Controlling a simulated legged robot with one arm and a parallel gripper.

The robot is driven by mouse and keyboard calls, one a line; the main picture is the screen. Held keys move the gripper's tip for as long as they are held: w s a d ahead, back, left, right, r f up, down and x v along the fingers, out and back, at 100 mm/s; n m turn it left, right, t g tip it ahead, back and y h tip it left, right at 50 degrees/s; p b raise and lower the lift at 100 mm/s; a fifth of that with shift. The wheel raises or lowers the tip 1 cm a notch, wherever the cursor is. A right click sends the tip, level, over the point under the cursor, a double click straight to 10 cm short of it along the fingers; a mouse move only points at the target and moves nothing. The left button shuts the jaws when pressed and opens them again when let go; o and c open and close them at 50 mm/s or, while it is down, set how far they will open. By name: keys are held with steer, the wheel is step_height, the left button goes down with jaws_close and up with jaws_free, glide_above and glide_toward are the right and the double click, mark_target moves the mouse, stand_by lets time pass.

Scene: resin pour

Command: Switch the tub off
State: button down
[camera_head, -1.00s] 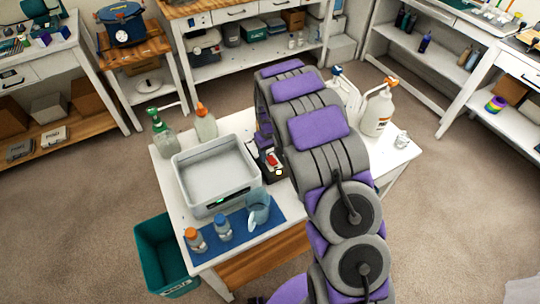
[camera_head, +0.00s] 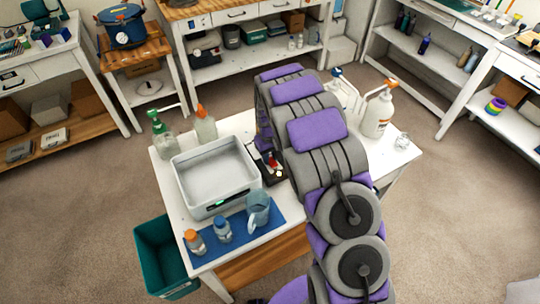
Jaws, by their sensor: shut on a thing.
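The tub (camera_head: 215,175) is a pale, open rectangular basin on the white table, with a green-lit display (camera_head: 222,203) on its front wall. A small black control box (camera_head: 272,180) with a red part (camera_head: 273,160) stands against the tub's right side. My arm comes up from the bottom and bends down to this box. My gripper (camera_head: 266,152) is at the box, mostly hidden behind my arm. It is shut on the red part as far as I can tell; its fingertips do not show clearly.
A teal bin (camera_head: 160,255) is on the floor.

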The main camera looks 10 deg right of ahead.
steer(key=shift+s+r+t+p, duration=0.1)
steer(key=shift+s+t+p, duration=0.25)
steer(key=shift+t+p, duration=0.2)
steer(key=shift+s+d+t+y, duration=0.15)
steer(key=shift+t+y, duration=0.35)
steer(key=shift+t, duration=0.55)
steer(key=c, duration=0.9)
jaws_free()
steer(key=p+v, duration=0.3)
steer(key=v, duration=1.4)
steer(key=shift+r, duration=0.15)
